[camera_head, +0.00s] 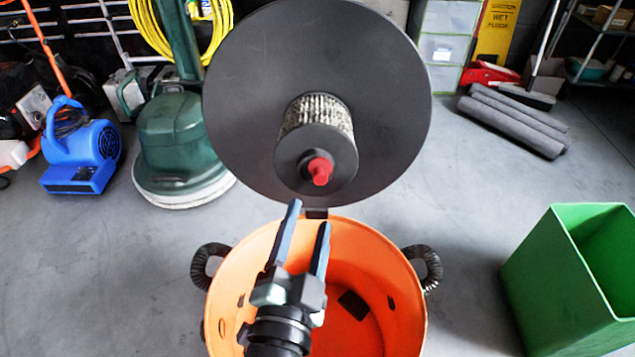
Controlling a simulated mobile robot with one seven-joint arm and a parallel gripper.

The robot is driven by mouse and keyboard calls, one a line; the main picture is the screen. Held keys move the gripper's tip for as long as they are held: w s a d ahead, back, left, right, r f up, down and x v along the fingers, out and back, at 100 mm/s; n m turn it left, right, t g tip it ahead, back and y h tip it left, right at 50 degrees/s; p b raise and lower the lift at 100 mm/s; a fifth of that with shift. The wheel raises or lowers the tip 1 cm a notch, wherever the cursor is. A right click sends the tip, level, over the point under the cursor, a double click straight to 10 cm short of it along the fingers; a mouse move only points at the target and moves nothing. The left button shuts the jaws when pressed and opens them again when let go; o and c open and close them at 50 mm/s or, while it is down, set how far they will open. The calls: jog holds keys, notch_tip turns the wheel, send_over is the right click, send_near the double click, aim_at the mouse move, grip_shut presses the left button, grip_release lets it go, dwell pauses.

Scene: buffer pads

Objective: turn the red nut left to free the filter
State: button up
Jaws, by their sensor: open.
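The red nut (320,170) sits at the centre of the dark end cap of the filter (318,112). The filter is a pale pleated cylinder fixed to a large dark round lid (390,95), which stands raised above the orange tub (375,262). My gripper (309,214) is open and empty, in front of the tub's opening in the picture. Its two fingers point up toward the lid, below the nut and apart from it.
A green bin (535,285) stands at the right. The tub has black handles on both sides (432,268). Bare floor lies between tub and bin.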

aim_at(320, 181)
jog(key=w, duration=0.5)
jog(key=w+d, duration=0.1)
jog(key=w, duration=0.1)
jog(key=shift+w+d, duration=0.1)
jog(key=shift+w, duration=0.15)
grip_shut()
